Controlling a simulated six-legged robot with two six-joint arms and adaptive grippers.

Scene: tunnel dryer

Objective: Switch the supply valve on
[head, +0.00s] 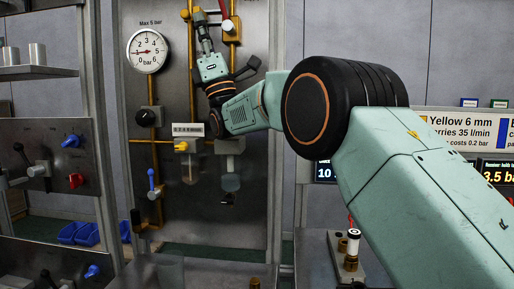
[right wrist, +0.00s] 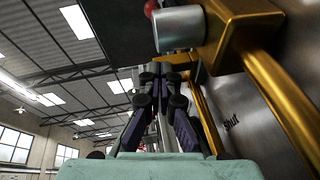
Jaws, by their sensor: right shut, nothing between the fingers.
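A brass valve (head: 229,26) sits on a vertical yellow pipe at the top of the dark panel, with a red part (head: 222,8) at the picture's top edge. I take it for the supply valve; no name is readable. In the right wrist view its brass body (right wrist: 228,38) fills the upper right, with a grey round end (right wrist: 180,26) and a red part (right wrist: 150,8). My right gripper (head: 198,16) is shut and empty, pointing up just left of the valve. It also shows in the right wrist view (right wrist: 160,72), below the valve; contact cannot be told.
The word "Shut" (right wrist: 231,122) stands on the panel beside the pipe. A pressure gauge (head: 148,51), a black knob (head: 145,117) and a blue lever (head: 152,182) are left of my arm. A side panel (head: 45,165) with a red knob stands at far left.

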